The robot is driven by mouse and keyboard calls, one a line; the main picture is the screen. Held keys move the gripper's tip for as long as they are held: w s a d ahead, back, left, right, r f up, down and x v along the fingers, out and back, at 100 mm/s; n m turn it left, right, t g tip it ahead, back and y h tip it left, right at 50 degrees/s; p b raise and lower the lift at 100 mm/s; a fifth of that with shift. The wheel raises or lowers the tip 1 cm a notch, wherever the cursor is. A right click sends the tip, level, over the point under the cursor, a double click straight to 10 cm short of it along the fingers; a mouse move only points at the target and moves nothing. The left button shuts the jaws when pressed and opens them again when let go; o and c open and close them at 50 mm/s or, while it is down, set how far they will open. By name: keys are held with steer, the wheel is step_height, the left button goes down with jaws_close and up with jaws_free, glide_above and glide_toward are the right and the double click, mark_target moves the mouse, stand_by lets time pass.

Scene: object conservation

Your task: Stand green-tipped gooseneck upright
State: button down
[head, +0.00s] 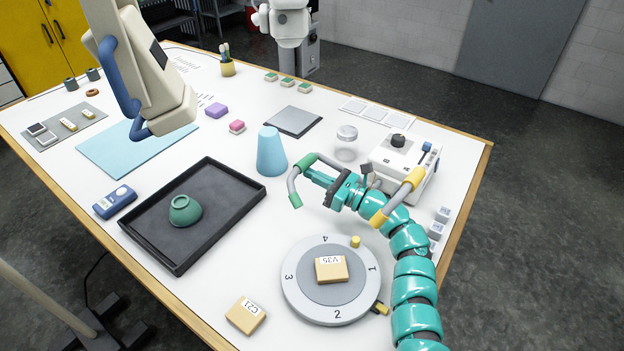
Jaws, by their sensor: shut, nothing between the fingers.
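The green-tipped gooseneck (293,186) is a grey bent tube with a green collar and a green tip. It arches left from the white instrument box (398,166), and its tip hangs down toward the table. My teal gripper (314,178) is just right of its drooping end, under the arch, and shut with nothing in it. I cannot tell whether it touches the tube. The yellow-tipped gooseneck (394,199) bends down on the right, close to my arm, with its tip low. My gripper and wrist hide part of the box's front and the goosenecks' lower ends.
A blue cup (271,153) stands upside down left of my gripper. A numbered turntable (298,300) with a V35 block (331,269) lies in front. A black tray (150,222) holds a green bowl (184,211). A glass jar (346,143) stands behind. Small cubes (441,215) sit at the right edge.

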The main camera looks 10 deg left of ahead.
steer(key=s+d+r+y+p, duration=0.1)
steer(key=d+r+y, duration=0.2)
steer(key=d+r, duration=0.3)
steer(key=shift+s+d+r+t, duration=0.35)
steer(key=shift+s+d+t, duration=0.05)
steer(key=shift+d, duration=0.1)
stand_by(0.5)
stand_by(0.3)
steer(key=shift+a, duration=0.1)
stand_by(0.3)
